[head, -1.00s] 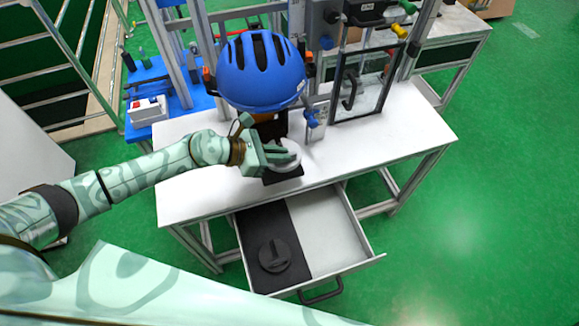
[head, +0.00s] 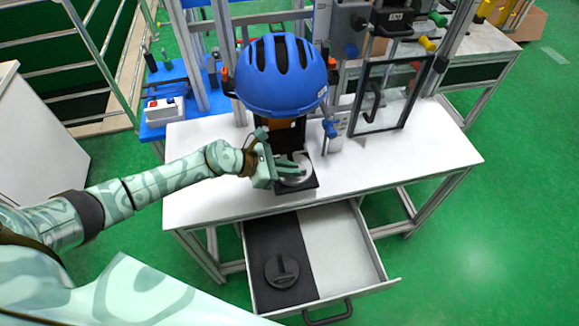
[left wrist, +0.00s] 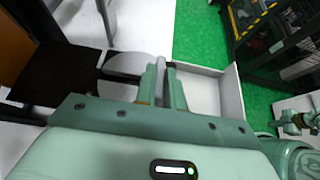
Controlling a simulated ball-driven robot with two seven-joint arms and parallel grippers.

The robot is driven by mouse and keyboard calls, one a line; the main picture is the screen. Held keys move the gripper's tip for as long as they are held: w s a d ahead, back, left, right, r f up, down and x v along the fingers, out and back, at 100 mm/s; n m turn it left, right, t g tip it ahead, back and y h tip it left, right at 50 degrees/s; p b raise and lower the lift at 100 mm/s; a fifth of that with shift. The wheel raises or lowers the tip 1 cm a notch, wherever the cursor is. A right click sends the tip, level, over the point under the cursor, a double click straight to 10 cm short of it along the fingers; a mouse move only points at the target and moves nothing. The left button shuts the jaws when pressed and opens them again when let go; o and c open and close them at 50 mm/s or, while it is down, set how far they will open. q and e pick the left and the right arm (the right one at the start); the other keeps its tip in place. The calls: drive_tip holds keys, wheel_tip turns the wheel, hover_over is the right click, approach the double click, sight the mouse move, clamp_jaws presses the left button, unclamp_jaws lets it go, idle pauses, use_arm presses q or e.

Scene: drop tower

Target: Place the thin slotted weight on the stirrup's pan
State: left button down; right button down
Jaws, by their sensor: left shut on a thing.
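My left gripper (head: 274,167) is shut on the pale grey slotted weight (head: 297,177), a thin flat disc, over the white table. In the left wrist view the fingers (left wrist: 161,82) close on the edge of the disc (left wrist: 124,64), and its dark slot runs away to the left. Below the disc is a black plate (head: 311,184), which I take for the stirrup's pan; I cannot tell whether they touch. The fingers hide part of the disc. The stirrup's frame is not clear under the helmet.
A blue helmet (head: 281,75) hangs just above and behind my left gripper. A clear-panelled frame (head: 386,95) stands to its right. An open drawer (head: 343,245) below the table front holds a dark round weight (head: 282,270).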

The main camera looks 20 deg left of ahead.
use_arm(q)
drive_tip(key=c, duration=1.5)
unclamp_jaws()
drive_tip(key=shift+r, duration=0.15)
drive_tip(key=p+v, duration=0.1)
drive_tip(key=v, duration=1.1)
drive_tip(key=shift+s, duration=0.1)
